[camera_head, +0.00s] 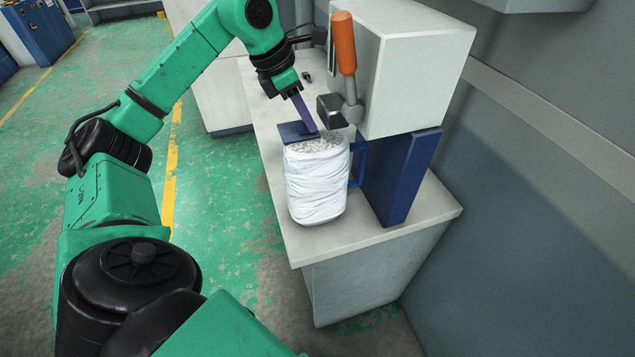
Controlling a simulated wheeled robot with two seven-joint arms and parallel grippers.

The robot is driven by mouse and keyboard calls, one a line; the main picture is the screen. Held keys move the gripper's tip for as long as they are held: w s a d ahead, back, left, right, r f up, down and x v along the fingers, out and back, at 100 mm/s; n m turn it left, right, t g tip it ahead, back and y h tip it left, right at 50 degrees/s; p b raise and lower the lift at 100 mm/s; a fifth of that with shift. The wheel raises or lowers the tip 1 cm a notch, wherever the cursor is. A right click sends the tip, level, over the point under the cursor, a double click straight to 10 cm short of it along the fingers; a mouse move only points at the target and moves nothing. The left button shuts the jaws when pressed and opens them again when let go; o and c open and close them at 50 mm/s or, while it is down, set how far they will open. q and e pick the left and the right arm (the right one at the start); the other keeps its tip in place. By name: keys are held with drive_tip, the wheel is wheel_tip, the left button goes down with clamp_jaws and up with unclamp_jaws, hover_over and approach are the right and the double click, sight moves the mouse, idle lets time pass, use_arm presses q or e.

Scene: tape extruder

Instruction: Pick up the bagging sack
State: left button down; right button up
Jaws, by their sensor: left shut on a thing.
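The white bagging sack (317,187) stands upright on the pale bench, with wrinkled sides. Its open top shows pale grainy contents. My left gripper (296,93) is above and a little left of the sack's top. Whether the bar's lower end goes into the contents is hard to tell. The fingertips are small and partly hidden. My right gripper is out of view.
A grey machine (405,80) on a dark blue support (403,178) stands right of the sack. A blue plate (292,131) and blue bracket (357,160) adjoin the sack. The bench (345,240) has bare space in front.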

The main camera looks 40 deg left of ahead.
use_arm(q)
drive_tip(key=shift+r, duration=0.15)
idle(0.3)
drive_tip(key=shift+r+p, duration=0.35)
drive_tip(key=shift+r, duration=1.4)
drive_tip(key=shift+s+a+f+b, duration=0.25)
drive_tip(key=shift+s+a+b, duration=0.1)
drive_tip(key=shift+s+b, duration=0.1)
drive_tip(key=s+a+b, duration=0.9)
drive_tip(key=s+b, duration=0.1)
drive_tip(key=s, duration=0.4)
drive_tip(key=shift+a+r+b, duration=0.15)
drive_tip(key=shift+a+b, duration=0.1)
drive_tip(key=shift+b, duration=0.05)
